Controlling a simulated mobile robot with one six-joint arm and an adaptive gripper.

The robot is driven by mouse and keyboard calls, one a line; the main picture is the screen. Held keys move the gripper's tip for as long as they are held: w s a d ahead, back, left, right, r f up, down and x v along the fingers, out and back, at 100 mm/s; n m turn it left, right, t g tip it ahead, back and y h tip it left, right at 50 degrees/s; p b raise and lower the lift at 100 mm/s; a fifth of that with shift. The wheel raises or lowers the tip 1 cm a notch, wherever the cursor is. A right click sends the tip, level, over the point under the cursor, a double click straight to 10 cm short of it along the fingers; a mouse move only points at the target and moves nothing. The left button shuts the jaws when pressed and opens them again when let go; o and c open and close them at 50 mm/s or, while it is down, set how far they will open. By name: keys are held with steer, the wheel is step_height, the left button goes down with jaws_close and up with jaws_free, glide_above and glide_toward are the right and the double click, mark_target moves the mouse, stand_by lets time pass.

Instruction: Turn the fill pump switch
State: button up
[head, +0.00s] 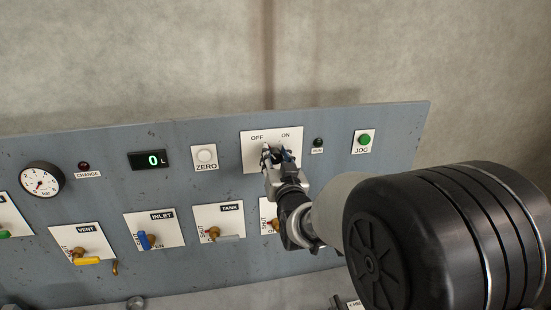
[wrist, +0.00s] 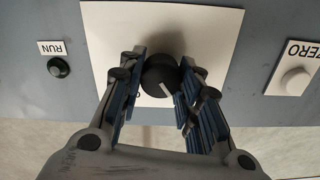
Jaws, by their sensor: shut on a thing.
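The fill pump switch is a black round knob (wrist: 161,75) with a pale pointer line, on a white plate (head: 256,137) marked OFF and ON in the head view. My gripper (head: 270,158) reaches the plate from the lower right and covers most of the knob there. In the wrist view my gripper (wrist: 160,82) has one blue-padded finger on each side of the knob, shut on it. The wrist view is upside down relative to the panel. The pointer line runs towards the lower right there. The OFF and ON marks are not readable in the wrist view.
A dark RUN lamp (head: 318,143) and a green JOG button (head: 365,140) are right of the plate. A ZERO button (head: 205,156) and a display reading 0 L (head: 152,160) are left. Several valve levers, including TANK (head: 214,234), line the row below.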

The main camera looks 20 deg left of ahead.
steer(key=m+b, duration=0.2)
steer(key=b, duration=0.2)
steer(key=shift+f+m+b, duration=0.2)
steer(key=shift+m+b, duration=0.1)
steer(key=shift+m, duration=0.1)
steer(key=m+b, duration=0.3)
steer(key=b, duration=0.2)
steer(key=shift+d+m, duration=0.1)
steer(key=shift+m, duration=0.2)
steer(key=m+b, duration=0.4)
steer(key=b, duration=0.1)
steer(key=m+b, duration=0.3)
steer(key=shift+w, duration=0.1)
steer(key=shift+r+m, duration=0.15)
steer(key=shift+m, duration=0.15)
steer(key=o, duration=1)
steer(key=shift+o, duration=0.2)
